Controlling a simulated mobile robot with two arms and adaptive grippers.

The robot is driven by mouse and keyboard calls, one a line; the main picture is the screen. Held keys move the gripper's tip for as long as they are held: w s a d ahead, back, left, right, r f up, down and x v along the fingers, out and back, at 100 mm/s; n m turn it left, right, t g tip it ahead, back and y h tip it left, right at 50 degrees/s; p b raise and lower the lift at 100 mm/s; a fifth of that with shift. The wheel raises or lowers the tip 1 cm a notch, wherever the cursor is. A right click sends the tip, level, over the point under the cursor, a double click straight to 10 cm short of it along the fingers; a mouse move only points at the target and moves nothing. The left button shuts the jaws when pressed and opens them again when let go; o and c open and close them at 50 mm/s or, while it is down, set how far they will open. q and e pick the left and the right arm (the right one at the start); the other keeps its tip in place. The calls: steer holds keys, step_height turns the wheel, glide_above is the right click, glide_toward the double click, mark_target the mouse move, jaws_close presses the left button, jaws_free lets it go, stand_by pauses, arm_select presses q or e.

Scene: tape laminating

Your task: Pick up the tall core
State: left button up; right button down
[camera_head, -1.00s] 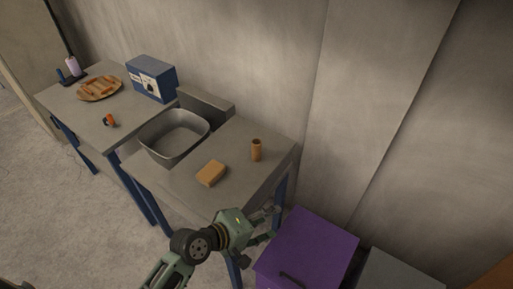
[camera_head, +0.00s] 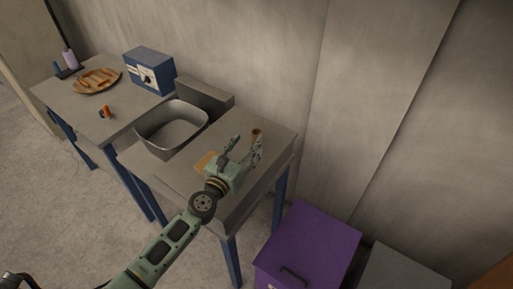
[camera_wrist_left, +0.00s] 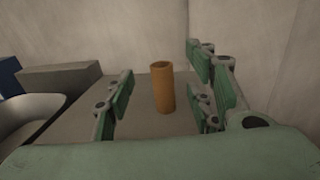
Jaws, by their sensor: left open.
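The tall core is an upright brown-orange tube (camera_head: 256,134) on the right part of the near table, close to its back corner. In the left wrist view the core (camera_wrist_left: 163,88) stands between the open green fingers, a little beyond them, and its hollow top shows. My left gripper (camera_head: 243,146) is open and empty over the table, just in front of the core. In the head view the fingers hide the core's lower part. My right gripper is not in view.
A grey basin (camera_head: 150,140) sits further left. A blue box (camera_head: 150,72) and a round plate (camera_head: 78,88) stand on the far table. A purple cabinet (camera_head: 310,245) is at the right.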

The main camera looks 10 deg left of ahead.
mark_target(254, 140)
arm_select(q)
step_height(254, 140, down, 4)
steer(key=shift+r+b, duration=0.2)
steer(key=shift+b, duration=0.85)
steer(key=shift+w+r, duration=0.4)
steer(key=shift+w, duration=0.05)
steer(key=shift+w+d+f, duration=0.1)
steer(key=shift+w+d, duration=0.2)
steer(key=shift+w, duration=0.35)
steer(key=shift+x, duration=2.65)
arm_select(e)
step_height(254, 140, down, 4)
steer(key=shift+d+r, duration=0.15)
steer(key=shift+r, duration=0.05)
arm_select(q)
steer(key=shift+s, duration=0.1)
steer(key=shift+c, duration=0.4)
steer(key=c, duration=0.9)
